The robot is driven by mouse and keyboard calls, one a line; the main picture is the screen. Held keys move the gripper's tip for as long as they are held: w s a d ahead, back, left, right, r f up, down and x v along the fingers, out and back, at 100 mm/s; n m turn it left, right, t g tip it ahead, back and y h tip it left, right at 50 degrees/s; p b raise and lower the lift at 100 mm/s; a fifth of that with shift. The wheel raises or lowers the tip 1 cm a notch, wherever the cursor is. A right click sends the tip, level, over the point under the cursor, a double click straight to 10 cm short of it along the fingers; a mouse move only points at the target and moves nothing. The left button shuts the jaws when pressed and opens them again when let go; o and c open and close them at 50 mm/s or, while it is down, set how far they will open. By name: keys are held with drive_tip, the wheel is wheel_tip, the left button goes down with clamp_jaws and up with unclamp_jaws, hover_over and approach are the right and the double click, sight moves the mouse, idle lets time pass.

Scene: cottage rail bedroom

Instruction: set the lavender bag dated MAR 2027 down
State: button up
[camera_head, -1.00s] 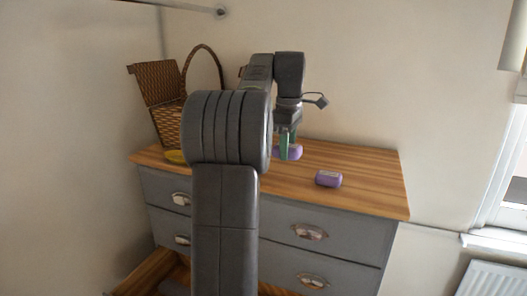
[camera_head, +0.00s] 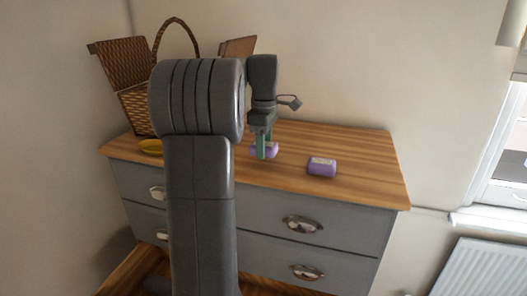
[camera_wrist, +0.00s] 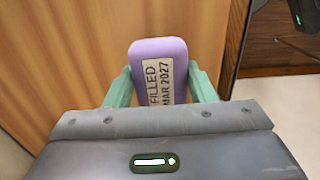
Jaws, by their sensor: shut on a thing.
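The lavender bag dated MAR 2027 (camera_wrist: 160,52) is a purple rounded block; its label reads "FILLED MAR 2027" in the wrist view. My gripper (camera_wrist: 161,88) is shut on it, with one green finger on each side. In the head view the held bag (camera_head: 271,150) is partly hidden by my gripper (camera_head: 263,153), low over or on the wooden top of the grey dresser (camera_head: 365,180). I cannot tell whether it touches the wood. A second purple bag (camera_head: 321,168) lies on the top to the right; its label is too small to read.
An open wicker basket (camera_head: 137,107) stands at the back left of the dresser, partly behind my arm. The wood right of the second bag is clear. A radiator (camera_head: 480,270) is at the lower right.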

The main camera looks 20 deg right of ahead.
drive_tip(key=shift+f, duration=1.35)
drive_tip(key=o, duration=0.9)
drive_tip(key=shift+f, duration=0.1)
drive_tip(key=shift+o, duration=0.2)
wheel_tip(320, 180, up, 12)
drive_tip(key=shift+r+b, duration=0.15)
drive_tip(key=shift+b, duration=0.15)
